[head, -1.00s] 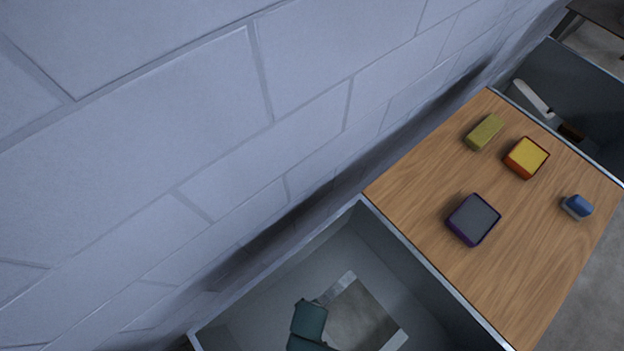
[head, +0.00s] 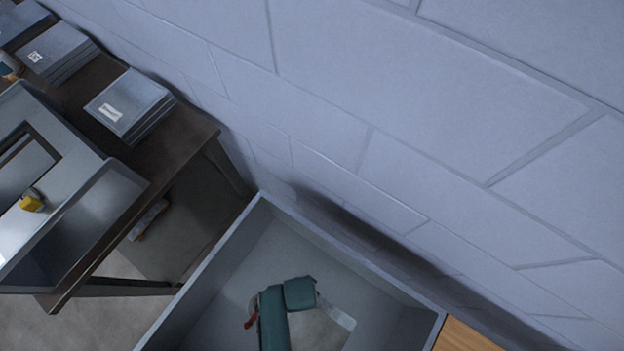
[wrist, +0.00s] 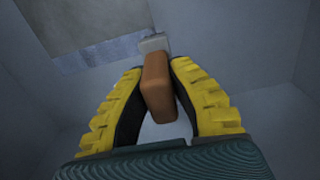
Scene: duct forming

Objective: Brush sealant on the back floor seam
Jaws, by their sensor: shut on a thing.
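A grey open-topped metal duct box (head: 172,317) stands against the block wall. Its inside also shows in the wrist view (wrist: 270,110). My teal gripper (head: 287,305) reaches down inside the box, its fingertips not visible from the head. In the wrist view my gripper's yellow-backed fingers (wrist: 155,85) are shut on the orange-brown handle of a brush (wrist: 157,75). The brush's pale head (wrist: 153,43) points away, in front of a bright metal strip (wrist: 98,52) beside an opening in the floor. Whether the head touches metal, and any sealant, I cannot tell.
A dark workbench (head: 190,135) at left carries stacked grey panels (head: 128,103) and a metal box with a yellow item (head: 32,203). A wooden board (head: 462,338) adjoins the duct at bottom right. The block wall (head: 400,100) closes off the far side.

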